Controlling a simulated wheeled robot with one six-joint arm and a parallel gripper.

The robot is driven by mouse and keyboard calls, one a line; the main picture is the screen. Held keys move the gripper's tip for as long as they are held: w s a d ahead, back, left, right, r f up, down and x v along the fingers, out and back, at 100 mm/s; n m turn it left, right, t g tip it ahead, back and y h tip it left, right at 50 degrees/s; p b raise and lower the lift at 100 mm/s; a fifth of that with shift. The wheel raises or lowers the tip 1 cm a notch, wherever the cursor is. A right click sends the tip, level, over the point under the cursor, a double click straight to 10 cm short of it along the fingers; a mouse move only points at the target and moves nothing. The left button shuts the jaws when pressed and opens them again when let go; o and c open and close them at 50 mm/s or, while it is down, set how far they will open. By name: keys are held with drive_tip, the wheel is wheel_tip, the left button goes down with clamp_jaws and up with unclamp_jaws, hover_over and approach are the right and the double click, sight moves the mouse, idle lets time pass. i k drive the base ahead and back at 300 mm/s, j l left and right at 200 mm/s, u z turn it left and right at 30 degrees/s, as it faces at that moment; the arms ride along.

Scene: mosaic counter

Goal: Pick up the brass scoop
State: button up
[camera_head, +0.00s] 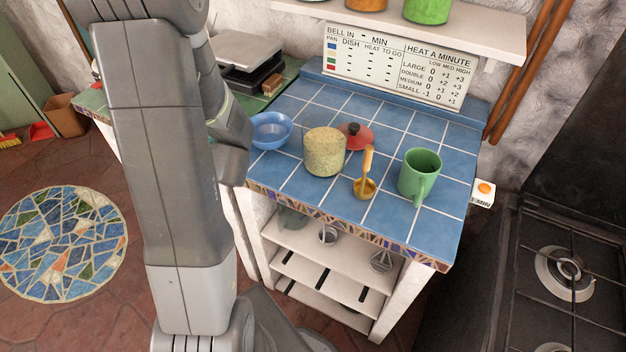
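The brass scoop (364,189) is on the blue-tiled counter (330,201), near the front edge. My arm fills the left part of the view, to the left of the scoop. I cannot make out my gripper or its fingers.
A red lid (355,136) with a dark knob lies just behind the scoop. A blue bowl (271,130) stands at the counter's left, beside my arm. A shelf (440,32) overhangs the back. A black stove (555,270) stands at right. The counter's front right is bare.

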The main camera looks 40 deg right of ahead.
sight(368, 169)
drive_tip(key=i+j+z, duration=0.15)
drive_tip(key=j+z, duration=0.15)
drive_tip(key=j, duration=0.2)
drive_tip(key=j+z, duration=0.35)
drive_tip(key=j, duration=0.15)
drive_tip(key=z, duration=2.2)
drive_tip(key=i+j, duration=0.05)
drive_tip(key=j, duration=0.05)
